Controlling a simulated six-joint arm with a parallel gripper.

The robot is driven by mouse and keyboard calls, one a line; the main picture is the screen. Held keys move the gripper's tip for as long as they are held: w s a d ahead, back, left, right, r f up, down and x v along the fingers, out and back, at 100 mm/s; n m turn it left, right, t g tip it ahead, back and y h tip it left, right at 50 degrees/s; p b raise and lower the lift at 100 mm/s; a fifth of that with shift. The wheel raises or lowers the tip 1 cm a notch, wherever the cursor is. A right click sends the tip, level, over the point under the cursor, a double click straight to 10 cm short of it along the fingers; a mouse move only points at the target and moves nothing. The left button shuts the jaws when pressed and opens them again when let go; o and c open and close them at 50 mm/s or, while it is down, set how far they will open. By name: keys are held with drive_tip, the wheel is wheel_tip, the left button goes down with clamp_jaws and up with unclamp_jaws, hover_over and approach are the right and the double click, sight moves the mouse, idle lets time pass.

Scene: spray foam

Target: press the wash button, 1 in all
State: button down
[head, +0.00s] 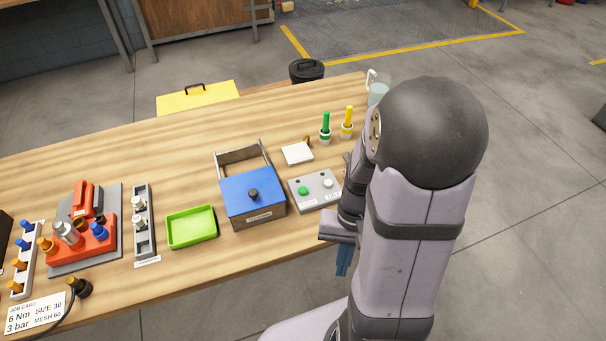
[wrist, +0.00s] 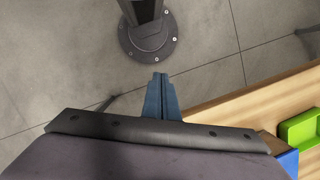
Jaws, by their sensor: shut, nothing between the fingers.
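A grey control box (head: 315,200) stands on the table near its front right part. In the wrist view the closed fingers (wrist: 160,78) show over the floor; the control box is not visible there.
Left of the box is a blue lidded box (head: 250,212) with a dark knob, then a green tray (head: 188,241). A white pad (head: 297,153), green bottle (head: 325,132) and yellow bottle (head: 347,125) stand behind. My arm hides the table's right end.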

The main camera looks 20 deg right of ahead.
wheel_tip(320, 180, up, 3)
drive_tip(key=w+m+y+p, duration=0.2)
drive_tip(key=w+m+p, duration=0.1)
drive_tip(key=p, duration=0.1)
wheel_tip(320, 180, up, 7)
drive_tip(key=m+t+y, duration=0.2)
drive_tip(key=m+t, duration=0.7)
drive_tip(key=m, duration=0.1)
hover_over(307, 194)
drive_tip(key=shift+p, duration=0.35)
drive_tip(key=shift+f, duration=0.1)
wheel_tip(307, 194, down, 7)
drive_tip(key=b, duration=0.5)
drive_tip(key=shift+f, duration=0.15)
drive_tip(key=shift+f+b, duration=0.7)
drive_tip(key=shift+b, duration=0.25)
